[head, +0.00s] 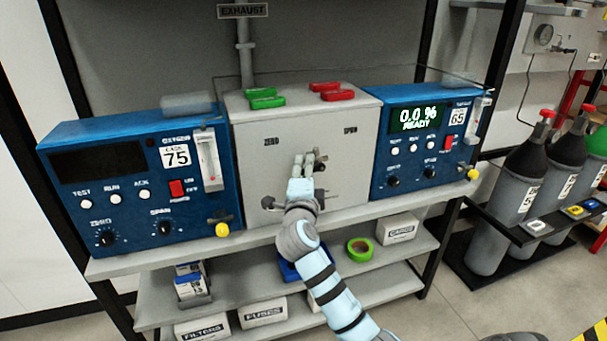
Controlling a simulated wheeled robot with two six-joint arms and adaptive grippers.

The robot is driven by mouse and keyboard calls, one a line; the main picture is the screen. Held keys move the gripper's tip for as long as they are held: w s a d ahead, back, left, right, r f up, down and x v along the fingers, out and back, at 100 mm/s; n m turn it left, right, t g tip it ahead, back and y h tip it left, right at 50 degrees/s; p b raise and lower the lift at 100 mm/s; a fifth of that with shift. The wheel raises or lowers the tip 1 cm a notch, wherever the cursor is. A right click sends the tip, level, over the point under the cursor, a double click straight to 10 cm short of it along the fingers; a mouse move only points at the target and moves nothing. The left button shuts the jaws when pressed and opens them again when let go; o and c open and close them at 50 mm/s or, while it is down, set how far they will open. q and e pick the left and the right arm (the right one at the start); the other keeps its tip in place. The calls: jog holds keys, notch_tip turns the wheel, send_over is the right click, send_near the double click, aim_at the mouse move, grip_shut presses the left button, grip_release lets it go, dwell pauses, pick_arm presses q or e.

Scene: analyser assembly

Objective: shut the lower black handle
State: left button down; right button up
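The grey central box (340,120) stands between two blue analysers and is marked ZERO and SPAN on its front. A small dark fitting (267,203) shows low on the left of this front, and dark parts beside it are partly covered by my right arm. I cannot tell for certain which part is the lower black handle, or how it is turned. My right gripper (309,161) is in front of the middle of the box front, its fingers pointing up. Its finger gap is too small to judge, and contact is unclear. My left gripper is out of view.
Below is a shelf with green tape (360,249) and boxes. Gas cylinders (520,190) stand at right.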

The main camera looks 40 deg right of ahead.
jog(key=shift+r, duration=0.1)
jog(key=shift+s, duration=0.1)
jog(key=shift+c, duration=1)
grip_shut()
